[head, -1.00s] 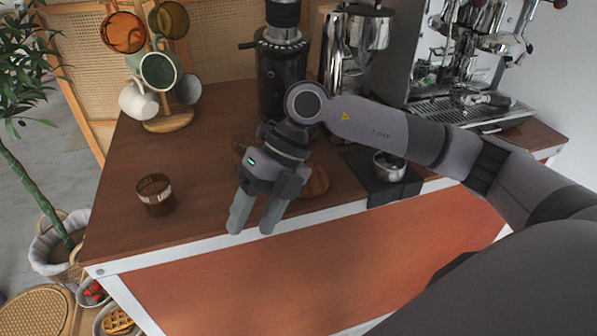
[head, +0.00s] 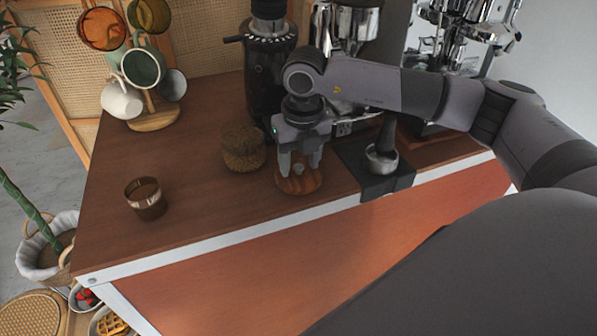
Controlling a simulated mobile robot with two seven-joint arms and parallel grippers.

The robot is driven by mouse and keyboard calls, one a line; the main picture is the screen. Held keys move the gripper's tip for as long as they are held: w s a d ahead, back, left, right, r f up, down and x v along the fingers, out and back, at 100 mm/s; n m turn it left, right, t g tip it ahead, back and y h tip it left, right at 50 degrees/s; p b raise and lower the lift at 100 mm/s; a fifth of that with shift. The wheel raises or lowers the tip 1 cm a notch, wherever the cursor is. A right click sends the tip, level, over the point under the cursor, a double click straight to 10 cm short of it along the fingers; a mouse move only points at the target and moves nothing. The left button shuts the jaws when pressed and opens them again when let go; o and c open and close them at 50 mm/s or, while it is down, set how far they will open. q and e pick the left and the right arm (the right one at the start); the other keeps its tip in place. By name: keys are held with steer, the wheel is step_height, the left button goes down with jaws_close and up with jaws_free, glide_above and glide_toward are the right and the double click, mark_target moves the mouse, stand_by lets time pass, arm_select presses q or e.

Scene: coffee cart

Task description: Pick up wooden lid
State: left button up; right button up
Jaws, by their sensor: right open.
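The wooden lid (head: 298,184) is a round, reddish-brown disc with a small pale knob (head: 298,169) on top. It lies on the brown cart top near the front edge. My right gripper (head: 300,172) points down over the lid, open, with one finger on each side of the knob. I cannot tell whether the fingers touch the lid. My left gripper is not in view.
A portafilter (head: 381,158) rests on a black mat (head: 352,155) at right. A brown glass (head: 146,199) stands at left, with free counter between.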

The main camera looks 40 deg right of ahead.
steer(key=shift+f, duration=0.2)
jaws_close()
steer(key=shift+r, duration=0.1)
